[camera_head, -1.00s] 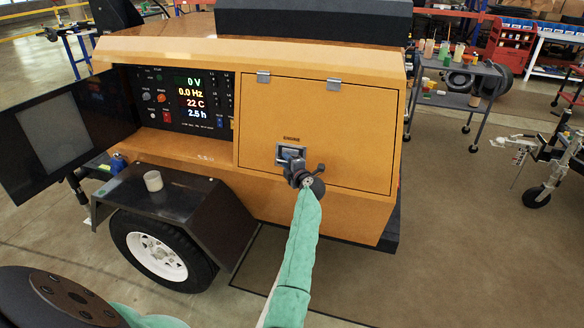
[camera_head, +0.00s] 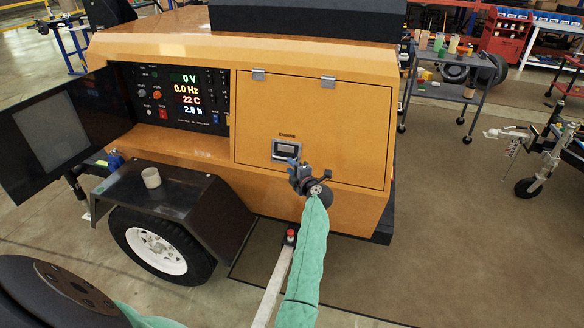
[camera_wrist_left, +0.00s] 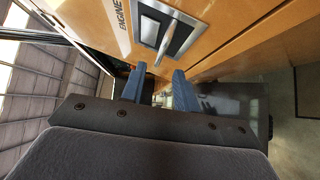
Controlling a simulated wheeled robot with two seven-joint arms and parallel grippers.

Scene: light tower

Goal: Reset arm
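The orange light tower housing has a shut engine door (camera_head: 310,120) with two hinges at its top edge. My right gripper is not in view.
A control panel (camera_head: 176,98) with lit readings is left of the door, beside an open dark panel door (camera_head: 50,130). A white cup (camera_head: 151,178) stands on the black fender (camera_head: 185,200). A tool cart (camera_head: 450,85) is behind right.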

